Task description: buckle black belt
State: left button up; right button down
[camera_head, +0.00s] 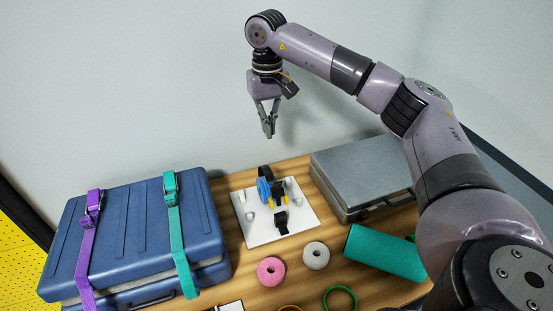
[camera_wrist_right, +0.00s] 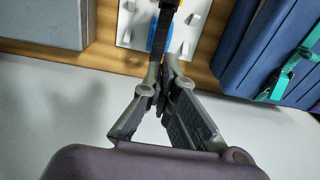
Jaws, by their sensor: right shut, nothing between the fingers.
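A white board (camera_head: 250,233) lies on the wooden table and carries the black belt. The belt's upper black strap (camera_head: 265,172) stands up at the board's back edge, beside a blue part (camera_head: 264,191) and small yellow parts (camera_head: 285,199). A lower black piece (camera_head: 282,224) is nearer the board's front. My right gripper (camera_head: 269,134) is shut and empty, high above and behind the board. In the right wrist view the closed fingertips (camera_wrist_right: 165,62) overlap the line of the strap (camera_wrist_right: 165,20); the contact there is hidden. My left gripper is not in view.
A blue suitcase (camera_head: 145,225) with purple and teal straps stands left of the board. A grey case (camera_head: 365,168) is at the right. Pink (camera_head: 271,271) and white (camera_head: 316,255) rolls, a green cylinder (camera_head: 381,249) and a green ring (camera_head: 340,299) lie in front.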

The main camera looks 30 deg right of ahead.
jog(key=p, duration=0.4)
send_over(274, 181)
jog(key=w, duration=0.2)
jog(key=f, duration=0.9)
jog(key=shift+d+f, duration=0.2)
jog(key=shift+f, duration=0.2)
jog(key=shift+s+a+f+p, duration=0.15)
jog(key=shift+s+p, duration=0.2)
jog(key=shift+s, duration=0.25)
jog(key=shift+s+a+f+p, duration=0.1)
jog(key=shift+s+p, duration=0.25)
jog(key=shift+s, duration=0.2)
jog(key=shift+s+a+f, duration=0.1)
jog(key=shift+s+a, duration=0.05)
jog(key=shift+s, duration=0.55)
jog(key=shift+f, duration=0.1)
